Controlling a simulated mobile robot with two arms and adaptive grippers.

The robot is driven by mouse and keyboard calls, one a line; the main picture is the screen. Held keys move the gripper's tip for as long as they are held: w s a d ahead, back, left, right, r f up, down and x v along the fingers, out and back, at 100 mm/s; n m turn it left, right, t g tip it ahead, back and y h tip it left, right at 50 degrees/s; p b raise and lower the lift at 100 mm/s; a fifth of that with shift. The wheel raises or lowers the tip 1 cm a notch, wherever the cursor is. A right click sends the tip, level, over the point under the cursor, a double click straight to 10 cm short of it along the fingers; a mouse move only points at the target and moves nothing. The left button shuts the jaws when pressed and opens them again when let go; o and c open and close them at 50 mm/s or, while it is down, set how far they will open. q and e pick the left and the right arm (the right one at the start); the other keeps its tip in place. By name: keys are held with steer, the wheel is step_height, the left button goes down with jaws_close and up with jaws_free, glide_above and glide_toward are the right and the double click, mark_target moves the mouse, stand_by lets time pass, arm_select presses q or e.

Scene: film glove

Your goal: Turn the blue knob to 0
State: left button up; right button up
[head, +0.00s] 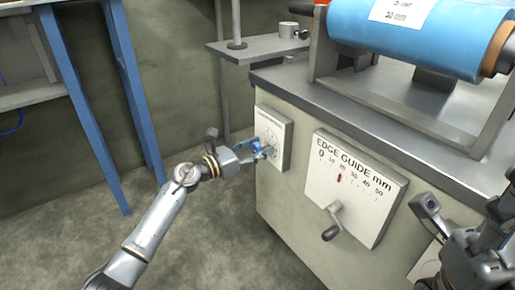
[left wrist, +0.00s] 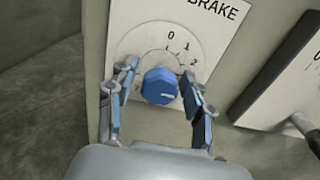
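The blue knob (left wrist: 159,87) sits in the middle of a white dial plate (left wrist: 140,42) marked BRAKE, with the numbers 0, 1 and 2 showing. A small red mark shows at the knob's upper right, on the side towards 2. In the head view the dial plate (head: 272,127) is on the left part of the machine's front, and the knob is mostly hidden by my left gripper (head: 265,150). In the left wrist view the gripper's blue fingers (left wrist: 159,72) are open on either side of the knob, with gaps visible. My right arm is at the lower right, its fingertips unclear.
Right of the dial is an EDGE GUIDE mm panel (head: 345,185) with a protruding crank (head: 331,222). A blue film roll (head: 415,35) sits on top of the machine. A blue-legged rack (head: 88,100) stands at left. The floor between is clear.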

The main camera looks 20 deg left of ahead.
arm_select(q)
steer(key=c, duration=0.8)
